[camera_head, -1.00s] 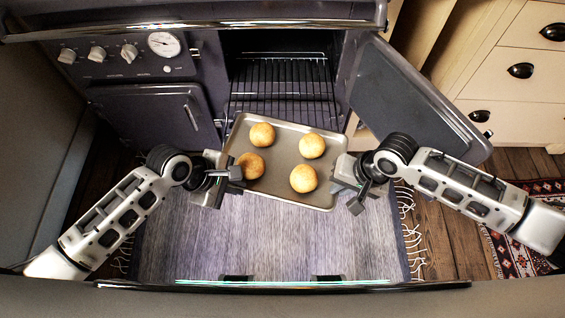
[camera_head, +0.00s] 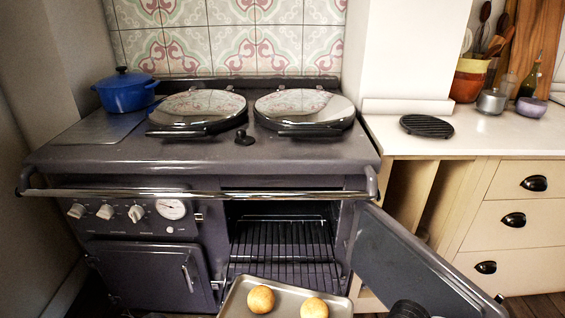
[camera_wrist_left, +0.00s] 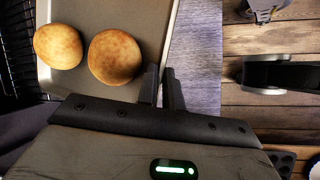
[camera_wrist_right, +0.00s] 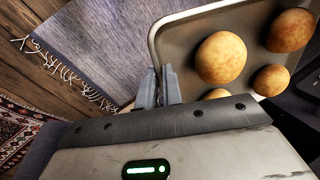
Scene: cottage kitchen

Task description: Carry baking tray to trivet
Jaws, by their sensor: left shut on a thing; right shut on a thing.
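The grey metal baking tray (camera_head: 287,298) with round golden buns (camera_head: 261,299) shows at the bottom edge of the head view, in front of the open oven. Its near part is cut off there. My left gripper (camera_wrist_left: 162,88) is shut on one rim of the tray (camera_wrist_left: 125,12) in the left wrist view. My right gripper (camera_wrist_right: 159,88) is shut on the opposite side's rim of the tray (camera_wrist_right: 174,48) in the right wrist view. The round black slatted trivet (camera_head: 427,126) lies bare on the white counter right of the stove.
The oven door (camera_head: 405,265) stands open on the right, between the oven (camera_head: 284,250) and the drawers (camera_head: 525,215). A blue pot (camera_head: 128,92) is on the stove.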

